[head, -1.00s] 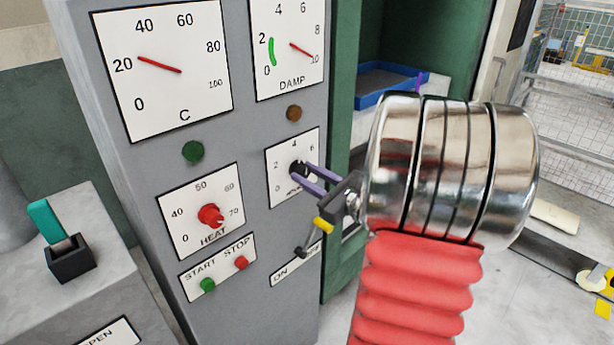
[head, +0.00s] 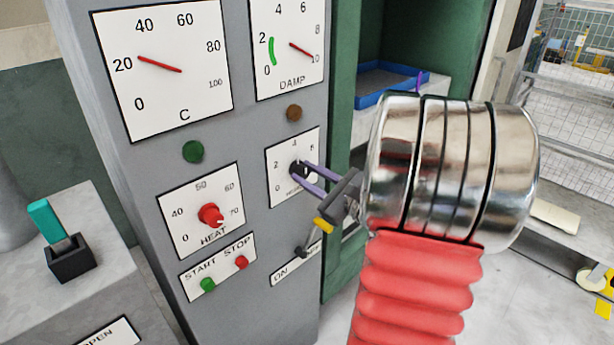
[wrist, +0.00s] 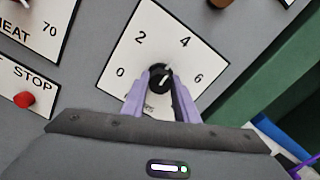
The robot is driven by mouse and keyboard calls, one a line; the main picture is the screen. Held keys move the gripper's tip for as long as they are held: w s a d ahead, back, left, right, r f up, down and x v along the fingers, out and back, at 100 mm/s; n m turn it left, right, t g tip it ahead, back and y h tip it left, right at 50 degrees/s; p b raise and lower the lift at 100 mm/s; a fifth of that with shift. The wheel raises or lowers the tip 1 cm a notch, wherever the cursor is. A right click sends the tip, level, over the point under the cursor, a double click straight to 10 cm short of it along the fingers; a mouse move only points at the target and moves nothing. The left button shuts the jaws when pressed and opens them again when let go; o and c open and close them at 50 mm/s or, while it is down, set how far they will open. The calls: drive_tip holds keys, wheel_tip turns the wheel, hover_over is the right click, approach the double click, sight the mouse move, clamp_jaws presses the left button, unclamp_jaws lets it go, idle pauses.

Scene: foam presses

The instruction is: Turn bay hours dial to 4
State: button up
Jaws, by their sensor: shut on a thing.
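The hours dial is a black knob (head: 296,169) on a white plate (head: 279,193) marked 0, 2, 4, 6, on the grey cabinet front. In the wrist view the knob (wrist: 160,77) stands between my two purple fingers, and its white mark points up and slightly right, roughly toward the 4. My gripper (head: 304,172) is shut on the knob, one finger on each side. It also shows in the wrist view (wrist: 161,88). The fingers hide part of the plate's lower lettering.
A red HEAT knob (head: 209,215) and green START (head: 208,285) and red STOP (head: 242,262) buttons are left of the dial. The DAMP gauge (head: 288,50) is above. A lever (head: 302,250) sits just below my gripper. A blue tray (head: 385,83) is behind.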

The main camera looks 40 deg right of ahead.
drive_tip(key=o, duration=1)
drive_tip(key=shift+o, duration=0.2)
drive_tip(key=s, duration=1.3)
drive_tip(key=shift+s+d, duration=0.15)
drive_tip(key=shift+s, duration=0.25)
